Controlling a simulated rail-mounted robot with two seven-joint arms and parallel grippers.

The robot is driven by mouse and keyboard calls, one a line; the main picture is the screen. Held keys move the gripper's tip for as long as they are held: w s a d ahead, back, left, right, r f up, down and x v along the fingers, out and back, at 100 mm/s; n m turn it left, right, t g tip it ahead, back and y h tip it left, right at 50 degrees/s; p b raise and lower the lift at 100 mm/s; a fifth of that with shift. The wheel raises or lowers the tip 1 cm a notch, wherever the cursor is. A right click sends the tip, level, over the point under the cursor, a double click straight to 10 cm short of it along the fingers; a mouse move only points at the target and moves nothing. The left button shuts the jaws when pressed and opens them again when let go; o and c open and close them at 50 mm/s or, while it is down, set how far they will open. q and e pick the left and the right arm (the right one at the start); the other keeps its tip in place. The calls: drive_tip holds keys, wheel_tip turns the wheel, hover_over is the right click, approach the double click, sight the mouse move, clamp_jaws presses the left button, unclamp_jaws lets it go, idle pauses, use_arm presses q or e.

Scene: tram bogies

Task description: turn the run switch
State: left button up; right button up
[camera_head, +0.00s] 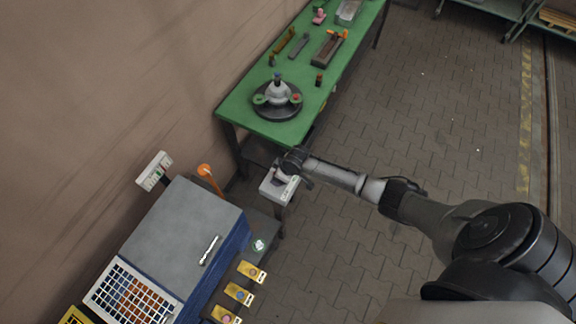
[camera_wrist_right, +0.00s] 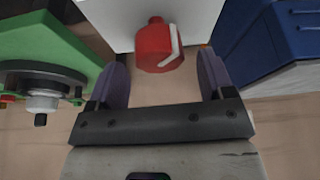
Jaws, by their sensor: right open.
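In the right wrist view a red rotary knob (camera_wrist_right: 154,45) with a white pointer bar sits on a pale box (camera_wrist_right: 108,20); it appears to be the run switch. My right gripper (camera_wrist_right: 163,78) is open. Its two purple-grey fingers stand on either side of the knob, with visible gaps, and I cannot tell how far their tips reach along it. In the head view my right gripper (camera_head: 283,176) is over the pale box (camera_head: 270,191), between the green table and the blue cabinet, and the knob is hidden. My left gripper is not in view.
The green table (camera_head: 240,103) carries a round black fixture (camera_head: 270,112) and several small parts. The blue cabinet (camera_head: 218,262) stands in front, with an orange lever (camera_head: 205,169) behind it and several yellow-plated buttons (camera_head: 239,293) beside it. The paved floor at right is clear.

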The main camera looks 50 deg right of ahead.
drive_tip(key=v, duration=1.1)
drive_tip(key=shift+r, duration=0.4)
drive_tip(key=shift+s, duration=0.1)
